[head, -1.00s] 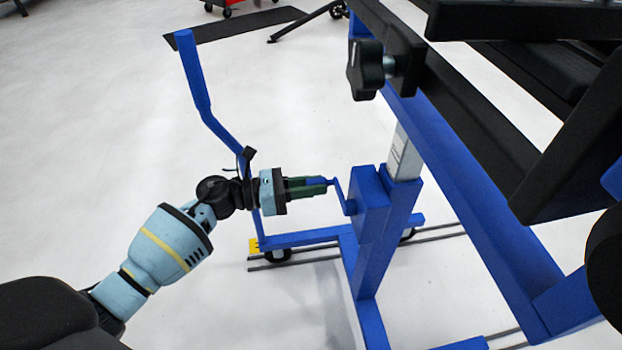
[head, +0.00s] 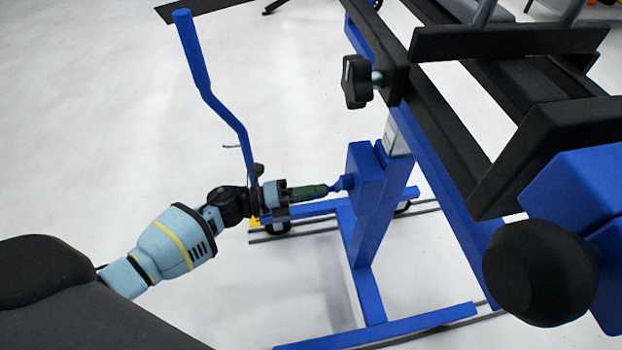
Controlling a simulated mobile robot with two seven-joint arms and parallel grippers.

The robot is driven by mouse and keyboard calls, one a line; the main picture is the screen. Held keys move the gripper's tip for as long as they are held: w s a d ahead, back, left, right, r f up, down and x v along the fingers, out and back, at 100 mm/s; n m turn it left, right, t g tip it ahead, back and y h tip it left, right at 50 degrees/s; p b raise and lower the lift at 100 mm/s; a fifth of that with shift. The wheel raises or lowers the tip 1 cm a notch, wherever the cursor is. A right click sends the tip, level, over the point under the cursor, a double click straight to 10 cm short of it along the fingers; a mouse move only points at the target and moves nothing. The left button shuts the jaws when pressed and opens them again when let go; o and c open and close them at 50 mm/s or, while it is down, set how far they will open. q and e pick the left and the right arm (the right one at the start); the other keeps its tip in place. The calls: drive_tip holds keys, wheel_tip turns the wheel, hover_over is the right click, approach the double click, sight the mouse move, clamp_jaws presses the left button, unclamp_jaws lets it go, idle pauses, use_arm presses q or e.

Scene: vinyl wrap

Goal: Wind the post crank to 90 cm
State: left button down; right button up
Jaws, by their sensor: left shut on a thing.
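The blue post (head: 372,215) stands on a blue base, with a pale scale strip (head: 396,138) showing near its top; its numbers are too small to read. The blue crank (head: 342,183) sticks out from the post's left side. My left gripper (head: 312,191) reaches in from the left, its green fingers shut on the crank's handle, which they mostly hide. My right gripper does not show.
A blue upright bar (head: 205,80) stands just behind my left wrist. A black knob (head: 357,82) and the blue-and-black frame (head: 450,150) overhang the post on the right. A large black knob (head: 535,270) is near at lower right. Open floor lies to the left.

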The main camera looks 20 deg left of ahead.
use_arm(q)
drive_tip(key=s+n, duration=0.1)
drive_tip(key=n, duration=0.1)
drive_tip(key=s+d+n+p, duration=0.1)
drive_tip(key=s+d+f+n+p, duration=0.1)
drive_tip(key=n, duration=0.1)
drive_tip(key=shift+s+d+n, duration=0.1)
drive_tip(key=shift+s+n, duration=0.1)
drive_tip(key=shift+n, duration=0.1)
drive_tip(key=shift+f, duration=0.1)
idle(0.4)
drive_tip(key=c, duration=1.3)
unclamp_jaws()
drive_tip(key=shift+o, duration=0.7)
drive_tip(key=p+v, duration=0.1)
drive_tip(key=v, duration=0.7)
